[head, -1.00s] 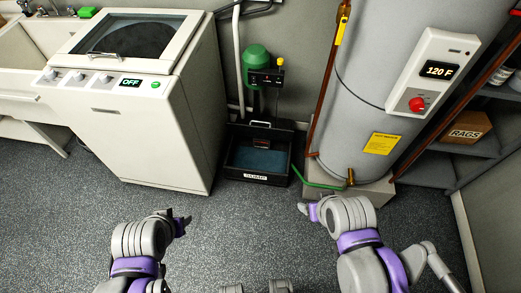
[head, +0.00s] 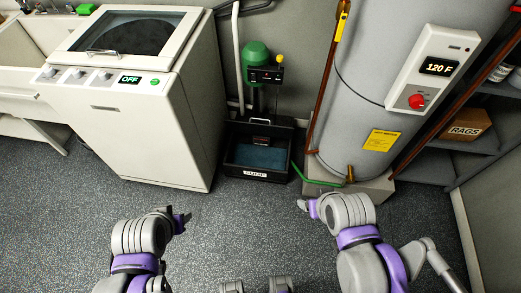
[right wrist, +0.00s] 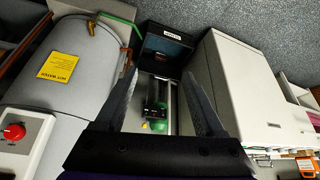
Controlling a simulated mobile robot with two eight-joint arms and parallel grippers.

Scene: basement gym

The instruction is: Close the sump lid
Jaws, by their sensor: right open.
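The sump (head: 256,175) is a black floor box with a SUMP label on its front and bluish water inside. Its dark lid (head: 283,134) stands raised at the back, with a handle at its top edge. In the right wrist view the sump (right wrist: 168,44) appears upside down beyond the fingertips. My right gripper (head: 304,206) is in front of the sump, to its right, apart from it; its open, empty fingers show in the right wrist view (right wrist: 162,82). My left gripper (head: 184,221) is in front and to the left, also apart; its finger opening is unclear.
A white washer (head: 155,135) stands left of the sump. The grey water heater (head: 350,120) stands on a plinth to the right, with a green hose (head: 312,182) near the sump. A green pump (head: 256,62) rises behind the lid. The floor in front is clear.

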